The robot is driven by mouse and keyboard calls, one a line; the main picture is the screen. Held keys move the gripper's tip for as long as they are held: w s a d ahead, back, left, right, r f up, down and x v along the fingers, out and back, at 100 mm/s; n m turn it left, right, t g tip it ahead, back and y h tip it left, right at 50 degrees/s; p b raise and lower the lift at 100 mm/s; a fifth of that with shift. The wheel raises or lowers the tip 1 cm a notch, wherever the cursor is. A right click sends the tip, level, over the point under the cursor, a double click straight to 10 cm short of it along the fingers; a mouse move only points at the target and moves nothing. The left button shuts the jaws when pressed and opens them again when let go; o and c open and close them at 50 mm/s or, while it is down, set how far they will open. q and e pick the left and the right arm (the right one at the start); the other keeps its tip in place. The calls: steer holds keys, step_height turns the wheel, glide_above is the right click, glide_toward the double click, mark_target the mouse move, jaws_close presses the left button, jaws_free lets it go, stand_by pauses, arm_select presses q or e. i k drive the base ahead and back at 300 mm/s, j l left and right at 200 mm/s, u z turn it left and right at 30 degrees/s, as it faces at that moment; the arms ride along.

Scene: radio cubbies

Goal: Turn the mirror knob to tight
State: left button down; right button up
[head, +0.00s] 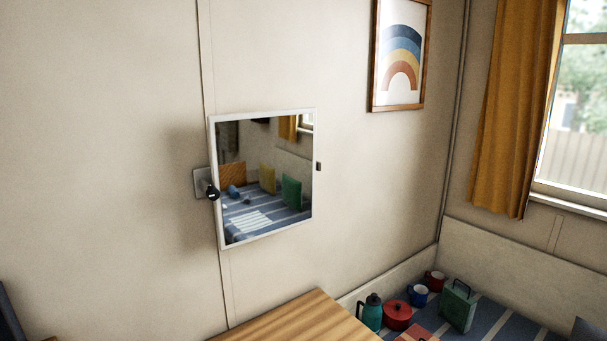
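A square mirror (264,180) with a white frame is mounted on the beige wall, a little left of the middle in the head view. A black knob (212,193) sticks out at its left edge, beside a grey wall plate (199,183). A small pale mark shows on the knob, too small to read. The mirror's glass reflects a striped bed with cushions. Neither gripper shows clearly in the head view. A dark shape at the lower left edge and another at the lower right edge are cut off, and I cannot tell what they are.
A wooden tabletop (300,318) stands below the mirror. On the striped bedding to the right are a teal jug (371,312), a red pot (397,315), a green box (458,307), a blue mug (418,295) and a red mug (435,281). The wall around the knob is clear.

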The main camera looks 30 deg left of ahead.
mark_target(214, 193)
steer(key=u, duration=1.45)
